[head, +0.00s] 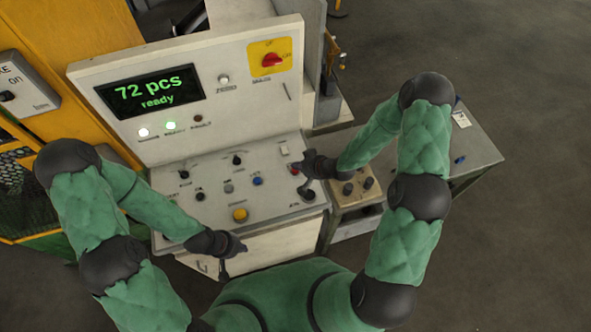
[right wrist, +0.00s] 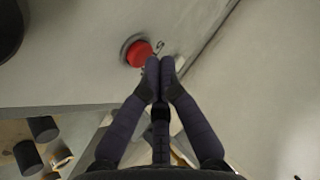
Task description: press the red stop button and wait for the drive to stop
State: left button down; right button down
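The red stop button (head: 294,169) sits at the right of the sloped control panel (head: 215,205). In the right wrist view the red button (right wrist: 138,53) is round, in a dark ring, just left of and beyond my fingertips. My right gripper (head: 302,181) is beside the button in the head view. In the right wrist view its fingertips (right wrist: 160,66) meet with nothing between them. I cannot tell whether they touch the panel; they do not cover the button. My left gripper (head: 233,262) hangs at the panel's lower front edge, its finger opening unclear.
A yellow button (head: 240,215), blue button (head: 258,181) and several knobs share the panel. A red rotary switch (head: 271,60) is above. A grey table (head: 475,150) stands right.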

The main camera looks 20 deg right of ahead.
jog(key=shift+f+b, duration=0.35)
jog(key=shift+f, duration=0.05)
dwell(0.6)
jog(key=shift+r, duration=0.1)
dwell(0.3)
jog(key=shift+r+p, duration=0.55)
jog(key=shift+r, duration=0.2)
jog(key=shift+r+p, duration=1.85)
jog(key=shift+r, duration=0.7)
jog(key=shift+f, duration=0.1)
jog(key=shift+s, duration=0.1)
